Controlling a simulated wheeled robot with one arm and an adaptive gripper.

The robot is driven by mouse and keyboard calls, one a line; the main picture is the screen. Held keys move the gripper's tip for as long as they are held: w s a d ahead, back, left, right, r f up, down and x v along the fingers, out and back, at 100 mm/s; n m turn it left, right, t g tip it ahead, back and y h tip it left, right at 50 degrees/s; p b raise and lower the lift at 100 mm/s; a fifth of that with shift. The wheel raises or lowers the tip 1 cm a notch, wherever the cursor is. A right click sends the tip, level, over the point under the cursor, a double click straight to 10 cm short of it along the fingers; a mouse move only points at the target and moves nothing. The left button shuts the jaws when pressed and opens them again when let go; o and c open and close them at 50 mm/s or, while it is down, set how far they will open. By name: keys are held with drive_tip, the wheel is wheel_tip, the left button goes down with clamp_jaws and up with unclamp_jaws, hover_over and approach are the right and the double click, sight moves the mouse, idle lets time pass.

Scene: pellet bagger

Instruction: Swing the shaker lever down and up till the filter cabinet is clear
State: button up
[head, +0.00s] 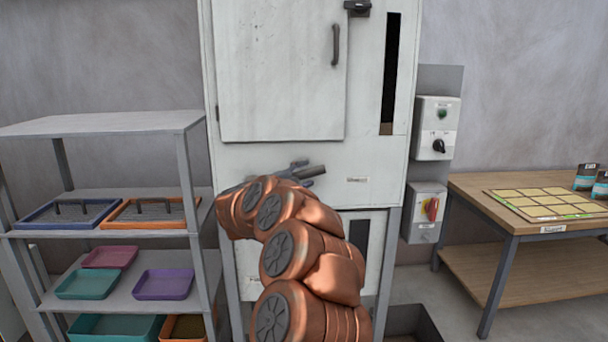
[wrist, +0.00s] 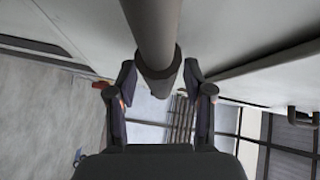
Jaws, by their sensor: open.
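The filter cabinet (head: 375,165) is tall and white, with a closed door (head: 280,70) on its upper front. A narrow dark upright slot (head: 391,65) is beside the door, with a small brown patch at its bottom. The shaker lever (head: 312,172) is a grey bar low on the cabinet front. In the wrist view the lever (wrist: 152,35) comes from the top and its collared end lies between the fingers. My gripper (wrist: 161,85) is open around it, with gaps visible on both sides. In the head view my copper arm hides most of the gripper and part of the lever.
A grey shelf rack (head: 110,125) with coloured trays stands close on the left. Two control boxes, one with a black knob (head: 437,130) and one with a red switch (head: 426,212), are right of the cabinet. A wooden table (head: 480,208) stands further right.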

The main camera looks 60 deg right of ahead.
drive_tip(key=shift+d, duration=0.15)
clamp_jaws()
idle(0.4)
